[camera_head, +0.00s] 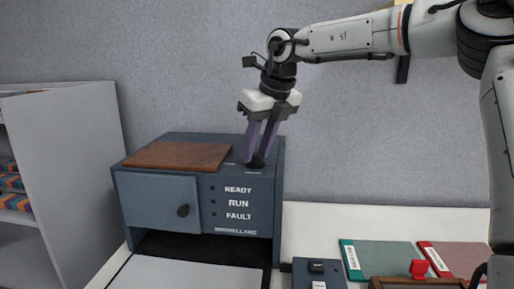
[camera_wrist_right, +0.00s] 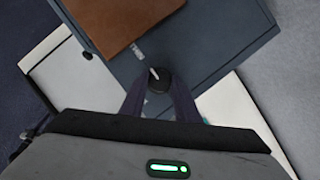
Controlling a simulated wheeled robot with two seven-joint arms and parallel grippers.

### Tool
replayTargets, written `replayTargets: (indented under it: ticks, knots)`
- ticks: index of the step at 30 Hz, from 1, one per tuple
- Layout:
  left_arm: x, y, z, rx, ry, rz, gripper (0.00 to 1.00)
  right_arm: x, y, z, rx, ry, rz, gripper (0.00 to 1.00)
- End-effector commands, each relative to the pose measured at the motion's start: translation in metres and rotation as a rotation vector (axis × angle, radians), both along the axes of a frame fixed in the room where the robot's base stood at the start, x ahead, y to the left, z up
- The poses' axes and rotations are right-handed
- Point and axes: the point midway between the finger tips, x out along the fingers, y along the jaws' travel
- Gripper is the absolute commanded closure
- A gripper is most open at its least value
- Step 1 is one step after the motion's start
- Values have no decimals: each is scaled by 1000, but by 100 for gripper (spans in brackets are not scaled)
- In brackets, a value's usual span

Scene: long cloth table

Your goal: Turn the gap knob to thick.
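The gap knob (camera_head: 256,161) is a small black round knob on the top face of the blue-grey machine (camera_head: 262,200), near its right front corner. In the right wrist view the knob (camera_wrist_right: 159,82) carries a pale pointer line that points toward the top and slightly left of the picture. My right gripper (camera_head: 256,157) reaches down from above, with its purple fingers on either side of the knob. In the right wrist view its fingertips (camera_wrist_right: 159,78) flank the knob closely; whether they press on it is unclear. The scale labels beside the knob are too small to read. My left gripper is out of view.
A brown panel (camera_head: 178,155) lies on the machine's top, left of the knob. Green (camera_head: 383,258) and red (camera_head: 460,258) booklets lie right. A shelf stands left.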

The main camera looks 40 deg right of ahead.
Motion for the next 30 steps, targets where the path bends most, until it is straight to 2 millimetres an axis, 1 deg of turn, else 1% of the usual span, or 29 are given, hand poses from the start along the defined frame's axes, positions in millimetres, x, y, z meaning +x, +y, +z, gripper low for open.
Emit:
replayTargets:
  ticks: [1, 3, 9, 14, 20, 24, 30]
  knots:
    - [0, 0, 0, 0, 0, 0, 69, 0, 0, 0, 0, 0, 0, 85]
    - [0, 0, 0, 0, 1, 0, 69, 0, 0, 0, 0, -1, 0, 94]
    - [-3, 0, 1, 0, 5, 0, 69, 0, 0, 2, 1, -1, 12, 94]
    - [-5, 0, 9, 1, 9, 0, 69, 0, -1, 3, 3, 0, 63, 94]
    - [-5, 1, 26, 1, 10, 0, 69, 0, -2, 5, 5, -1, 192, 94]
    - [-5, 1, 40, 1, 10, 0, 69, 1, -3, 6, 5, -2, 316, 94]
    - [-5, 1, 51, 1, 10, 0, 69, 2, -5, 4, 2, -3, 503, 94]
